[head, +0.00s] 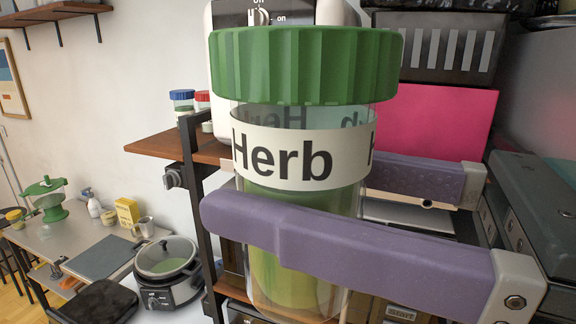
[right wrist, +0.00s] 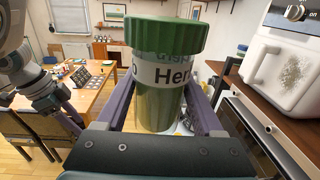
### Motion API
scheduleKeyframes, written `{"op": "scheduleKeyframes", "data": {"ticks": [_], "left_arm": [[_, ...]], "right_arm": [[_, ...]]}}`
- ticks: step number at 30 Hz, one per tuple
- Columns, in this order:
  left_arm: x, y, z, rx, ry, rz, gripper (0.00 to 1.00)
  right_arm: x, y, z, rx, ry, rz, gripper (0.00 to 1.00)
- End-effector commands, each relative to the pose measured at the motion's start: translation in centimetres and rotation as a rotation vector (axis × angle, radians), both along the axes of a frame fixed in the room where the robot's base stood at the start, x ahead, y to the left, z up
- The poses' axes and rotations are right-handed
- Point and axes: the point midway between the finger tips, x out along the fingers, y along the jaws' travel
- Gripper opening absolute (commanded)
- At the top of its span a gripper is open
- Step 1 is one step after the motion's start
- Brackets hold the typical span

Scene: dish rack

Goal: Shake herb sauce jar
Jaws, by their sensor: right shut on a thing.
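The herb sauce jar (head: 300,110) is clear with a ribbed green lid and a white label reading "Herb". It stands large and upright in the middle of the head view, with green-yellow sauce in its lower part. My right gripper (head: 335,215) is shut on the jar, one purple finger in front and the other behind at the right. In the right wrist view the jar (right wrist: 160,75) sits between the two purple fingers. My left gripper cannot be made out in the head view.
A wooden shelf (head: 150,147) with small red- and blue-lidded jars (head: 182,98) is behind at the left. A white appliance (right wrist: 285,62) stands on a shelf close at right in the wrist view. A counter with a cooker (head: 165,262) is lower left.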

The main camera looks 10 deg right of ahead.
Motion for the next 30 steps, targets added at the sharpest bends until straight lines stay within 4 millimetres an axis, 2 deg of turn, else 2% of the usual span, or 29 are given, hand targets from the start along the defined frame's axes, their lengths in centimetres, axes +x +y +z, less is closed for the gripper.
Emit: {"op": "scheduleKeyframes", "data": {"ticks": [6, 11, 14, 17, 21, 23, 26, 30], "left_arm": [[0.0, 0.0, -1.0, -0.001, 0.0, 0.001, 0.5], [0.0, 0.0, -1.1, -0.001, 0.0, 0.0, 0.5], [0.0, 0.0, -0.5, 0.0, 0.001, -0.001, 0.5], [0.0, 0.1, 0.5, 0.003, 0.001, -0.002, 0.5], [0.0, 0.2, 0.1, 0.007, 0.0, -0.005, 0.5], [0.0, 0.2, 0.1, 0.008, 0.0, -0.006, 0.5], [0.0, 0.2, -0.1, 0.009, 0.0, -0.006, 0.5], [0.0, 0.3, -0.6, 0.01, 0.001, -0.007, 0.5]], "right_arm": [[0.0, -4.1, -0.3, -0.004, -0.001, -0.002, 0.0], [0.0, -5.4, 0.0, -0.001, -0.002, 0.0, 0.0], [0.0, -4.6, 0.3, 0.004, 0.0, 0.001, 0.0], [-0.1, -2.6, 0.6, 0.005, -0.001, 0.002, 0.0], [0.0, -0.3, 0.1, 0.003, -0.002, 0.002, 0.0], [0.0, 0.2, 0.1, 0.003, -0.003, 0.0, 0.0], [0.0, 0.2, 0.0, -0.001, -0.003, -0.002, 0.0], [0.0, -1.4, -0.3, -0.004, -0.002, -0.003, 0.0]]}}
